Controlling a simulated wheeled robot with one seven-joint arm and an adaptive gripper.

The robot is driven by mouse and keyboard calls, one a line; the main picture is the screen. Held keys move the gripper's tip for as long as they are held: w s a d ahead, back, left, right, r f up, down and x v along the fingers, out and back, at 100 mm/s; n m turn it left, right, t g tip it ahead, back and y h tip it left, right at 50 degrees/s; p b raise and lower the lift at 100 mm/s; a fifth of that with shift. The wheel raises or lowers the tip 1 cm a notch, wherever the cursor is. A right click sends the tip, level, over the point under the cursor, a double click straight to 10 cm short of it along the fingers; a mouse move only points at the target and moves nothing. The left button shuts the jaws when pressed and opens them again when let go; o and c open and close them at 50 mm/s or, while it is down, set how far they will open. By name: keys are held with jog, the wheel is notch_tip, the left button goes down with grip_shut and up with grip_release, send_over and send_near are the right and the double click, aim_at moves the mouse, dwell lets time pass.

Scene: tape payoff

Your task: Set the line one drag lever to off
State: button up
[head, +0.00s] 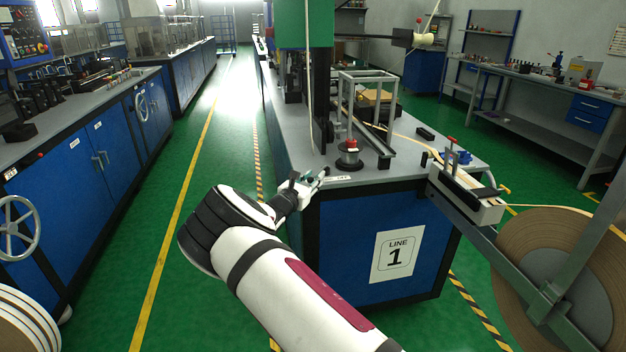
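The line one bench (352,222) is a blue cabinet with a grey top and a "LINE 1" sign (395,256) on its front. A large brown tape roll (565,265) hangs at its right on a grey arm. A white block (466,194) sits between bench and roll, with a red-topped part (451,142) and a small yellow-tipped handle (504,190). I cannot tell which is the drag lever, nor its setting. My gripper (316,178) is at the bench's front left corner, beside a small label plate (338,178), well left of the block. Its finger opening is too small to read.
A red-topped dark post (349,155) stands on the bench near my gripper. A metal frame (368,95) and green column (305,24) stand behind. Tape runs over the bench toward the roll. Blue cabinets (75,180) line the left. The green aisle floor (215,150) is clear.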

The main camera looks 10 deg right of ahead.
jog(key=shift+w+d, duration=0.1)
jog(key=shift+w, duration=0.05)
grip_shut()
